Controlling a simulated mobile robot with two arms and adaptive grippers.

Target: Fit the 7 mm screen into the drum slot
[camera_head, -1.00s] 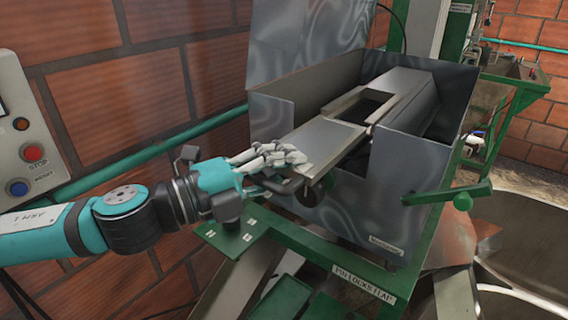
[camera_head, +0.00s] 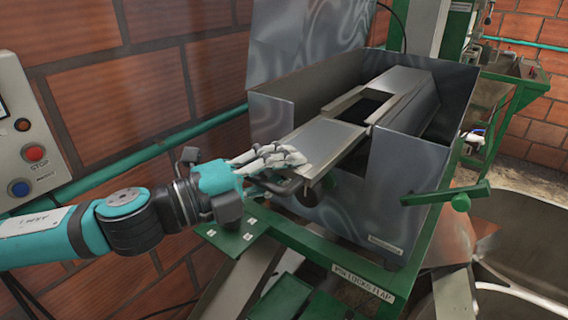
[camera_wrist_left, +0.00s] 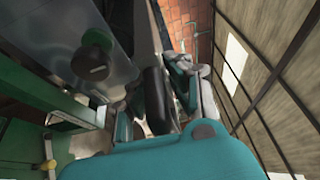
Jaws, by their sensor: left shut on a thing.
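The screen (camera_head: 324,143) is a flat grey metal plate. It lies partly over the near rim of the open metal drum housing (camera_head: 390,190), in line with a framed slot (camera_head: 366,108) on the drum casing inside. The slot's opening is dark. My left gripper (camera_head: 280,172) is shut on the screen's dark handle at its near left end, and its fingers cover most of the handle. In the left wrist view the gripper (camera_wrist_left: 155,100) surrounds a dark rounded part. My right gripper is not in view.
A green frame labelled "PIN LOCKS FLAP" (camera_head: 362,285) runs below. A control box with buttons (camera_head: 28,150) is on the left brick wall. Round metal tanks (camera_head: 525,235) stand at right.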

